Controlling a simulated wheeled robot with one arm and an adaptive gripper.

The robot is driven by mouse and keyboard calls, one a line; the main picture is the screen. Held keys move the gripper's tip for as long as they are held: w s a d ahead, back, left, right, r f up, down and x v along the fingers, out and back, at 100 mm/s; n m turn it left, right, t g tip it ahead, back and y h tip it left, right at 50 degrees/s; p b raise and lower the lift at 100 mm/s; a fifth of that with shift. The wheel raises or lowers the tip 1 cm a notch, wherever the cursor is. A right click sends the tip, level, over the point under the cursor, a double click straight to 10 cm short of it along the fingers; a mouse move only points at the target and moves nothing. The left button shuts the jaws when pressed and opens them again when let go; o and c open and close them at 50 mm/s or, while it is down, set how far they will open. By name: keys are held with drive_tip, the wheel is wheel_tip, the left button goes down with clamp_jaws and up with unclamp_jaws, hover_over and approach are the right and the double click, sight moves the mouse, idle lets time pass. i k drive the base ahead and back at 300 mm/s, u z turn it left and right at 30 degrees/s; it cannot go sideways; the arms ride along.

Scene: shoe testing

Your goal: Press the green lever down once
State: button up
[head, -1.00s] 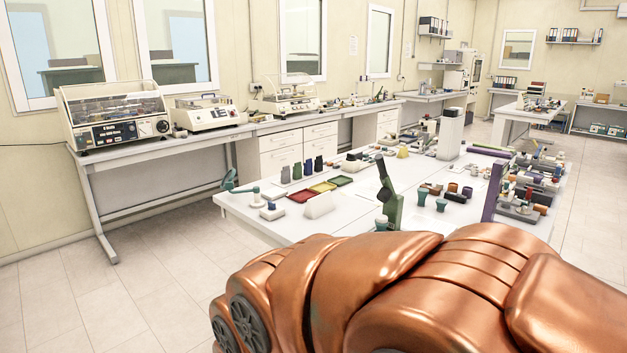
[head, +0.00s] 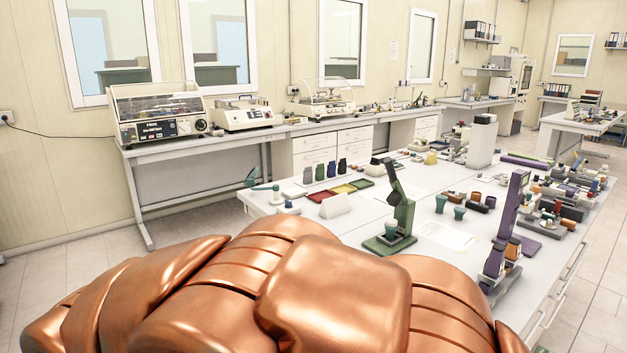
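A green upright device (head: 403,210) stands on the near part of the white table (head: 350,220), with a flat green base and a slanted dark arm at its top. A teal-green lever-like handle (head: 262,187) is at the table's left end. I cannot tell for sure which of the two is the green lever. Large copper-coloured parts of my own arm fill the bottom of the head view and hide the table's near side. My gripper is not in view.
A purple upright device (head: 507,225) stands right of the green one. Small teal cups (head: 459,213), coloured trays (head: 345,188) and a white block (head: 336,205) lie around. A side bench (head: 240,133) with machines runs along the wall. Floor is clear at left.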

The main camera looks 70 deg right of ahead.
sight(397, 196)
drive_tip(key=u, duration=0.85)
drive_tip(key=k, duration=2.85)
drive_tip(key=z, duration=1.75)
drive_tip(key=i, duration=0.7)
drive_tip(key=u, duration=0.75)
